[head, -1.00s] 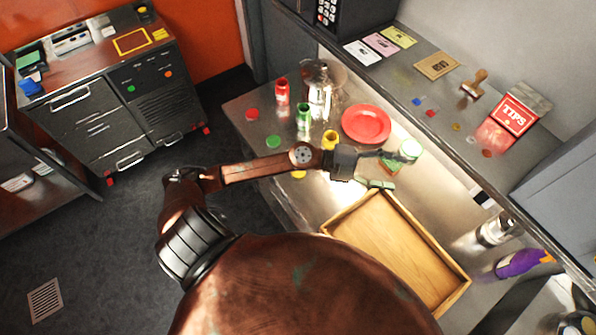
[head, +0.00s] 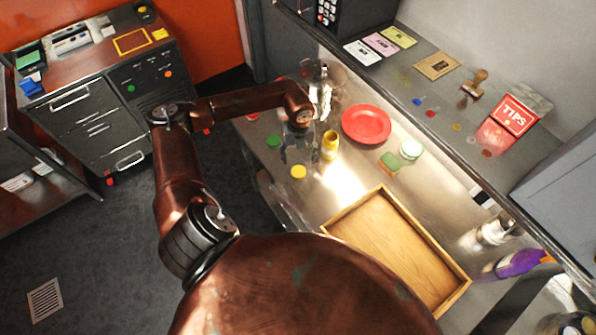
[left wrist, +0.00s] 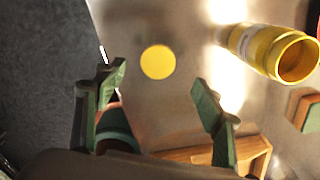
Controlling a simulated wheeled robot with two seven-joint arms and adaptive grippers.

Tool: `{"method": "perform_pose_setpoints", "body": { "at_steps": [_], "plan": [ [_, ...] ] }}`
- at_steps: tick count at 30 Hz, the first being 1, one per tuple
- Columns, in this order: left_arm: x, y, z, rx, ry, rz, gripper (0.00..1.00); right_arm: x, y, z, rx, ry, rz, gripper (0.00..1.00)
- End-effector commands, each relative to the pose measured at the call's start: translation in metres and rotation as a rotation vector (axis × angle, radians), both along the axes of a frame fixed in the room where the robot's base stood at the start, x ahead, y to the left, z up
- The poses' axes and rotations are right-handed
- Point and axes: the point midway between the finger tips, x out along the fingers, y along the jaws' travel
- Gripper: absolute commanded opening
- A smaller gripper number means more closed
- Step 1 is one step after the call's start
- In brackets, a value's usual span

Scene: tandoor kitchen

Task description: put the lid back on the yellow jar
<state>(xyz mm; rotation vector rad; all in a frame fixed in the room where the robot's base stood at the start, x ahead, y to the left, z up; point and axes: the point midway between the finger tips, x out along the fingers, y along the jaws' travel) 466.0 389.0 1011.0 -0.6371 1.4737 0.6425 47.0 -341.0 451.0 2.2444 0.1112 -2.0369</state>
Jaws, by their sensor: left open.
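The yellow jar (head: 330,146) stands open on the steel counter; its open mouth also shows in the left wrist view (left wrist: 297,60). A flat round yellow lid (head: 298,172) lies on the counter near its edge, apart from the jar. In the left wrist view the lid (left wrist: 158,62) is beyond the fingertips, between them in the picture. My left gripper (head: 297,152) is open and empty, pointing down over the counter between the jar and the lid in the head view. My right gripper is not in view.
A green lid (head: 273,142) and a red lid (head: 252,116) lie near the counter edge. My arm hides the red and green jars.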

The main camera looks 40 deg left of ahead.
Motion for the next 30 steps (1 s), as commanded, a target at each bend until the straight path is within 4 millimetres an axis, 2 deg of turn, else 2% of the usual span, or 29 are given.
{"method": "perform_pose_setpoints", "body": {
  "at_steps": [4, 10, 22, 30],
  "plan": [
    [-0.001, -0.001, -0.006, -0.003, 0.001, -0.001, 0.63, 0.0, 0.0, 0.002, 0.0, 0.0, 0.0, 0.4],
    [-0.001, -0.001, -0.025, -0.004, 0.001, 0.0, 0.63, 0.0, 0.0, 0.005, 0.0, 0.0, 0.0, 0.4],
    [-0.002, -0.003, -0.031, -0.006, 0.001, -0.002, 0.63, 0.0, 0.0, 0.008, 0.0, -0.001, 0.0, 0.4],
    [-0.007, -0.004, -0.068, -0.006, 0.001, 0.0, 0.63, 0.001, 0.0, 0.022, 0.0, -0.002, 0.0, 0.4]
  ]
}}
